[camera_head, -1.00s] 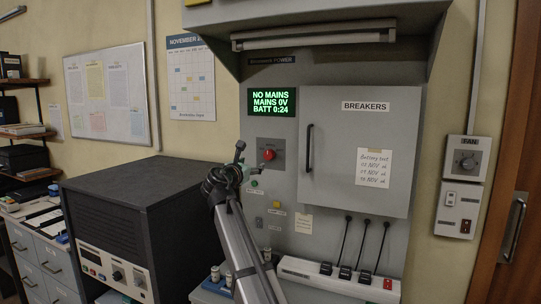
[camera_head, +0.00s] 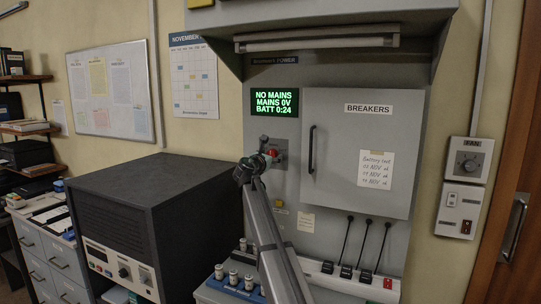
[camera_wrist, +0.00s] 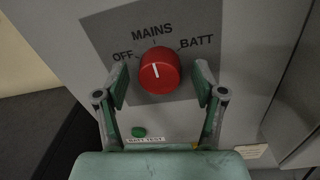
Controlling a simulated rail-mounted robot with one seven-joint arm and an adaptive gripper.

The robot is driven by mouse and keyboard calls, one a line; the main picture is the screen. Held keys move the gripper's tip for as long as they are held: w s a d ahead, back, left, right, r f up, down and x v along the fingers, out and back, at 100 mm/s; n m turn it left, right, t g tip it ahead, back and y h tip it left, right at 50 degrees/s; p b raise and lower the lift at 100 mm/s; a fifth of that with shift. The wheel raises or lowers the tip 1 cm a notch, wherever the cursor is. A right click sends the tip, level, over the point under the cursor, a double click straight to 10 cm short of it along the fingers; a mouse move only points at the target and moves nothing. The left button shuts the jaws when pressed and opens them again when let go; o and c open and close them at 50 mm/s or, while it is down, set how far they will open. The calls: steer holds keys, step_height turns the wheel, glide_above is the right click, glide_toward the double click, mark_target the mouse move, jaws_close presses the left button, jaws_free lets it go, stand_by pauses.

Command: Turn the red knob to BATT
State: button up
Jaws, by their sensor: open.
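The red knob (camera_wrist: 158,74) is round, on a dark plate marked OFF at left, MAINS at top and BATT (camera_wrist: 197,42) at right. Its white line stands nearly upright, toward MAINS. My gripper (camera_wrist: 160,82) is open, with one green finger to the left of the knob and one to the right. Gaps show between fingers and knob in that view; how deep the fingertips reach cannot be told. In the head view my gripper (camera_head: 262,151) is at the panel and partly covers the knob (camera_head: 272,153).
A green BATT TEST button (camera_wrist: 138,132) sits below the knob. A display (camera_head: 274,103) reads NO MAINS, MAINS 0V, BATT 0:24. The breakers door (camera_head: 372,145) with its handle is just right. A dark cabinet (camera_head: 155,185) stands at left.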

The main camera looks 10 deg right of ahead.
steer(key=shift+w, duration=0.15)
steer(key=shift+c, duration=0.3)
steer(key=c, duration=1.1)
steer(key=shift+f+b, duration=0.1)
steer(key=shift+b, duration=0.25)
steer(key=shift+m+h+b, duration=0.4)
steer(key=shift+m+b, duration=5.7)
steer(key=shift+b, duration=0.4)
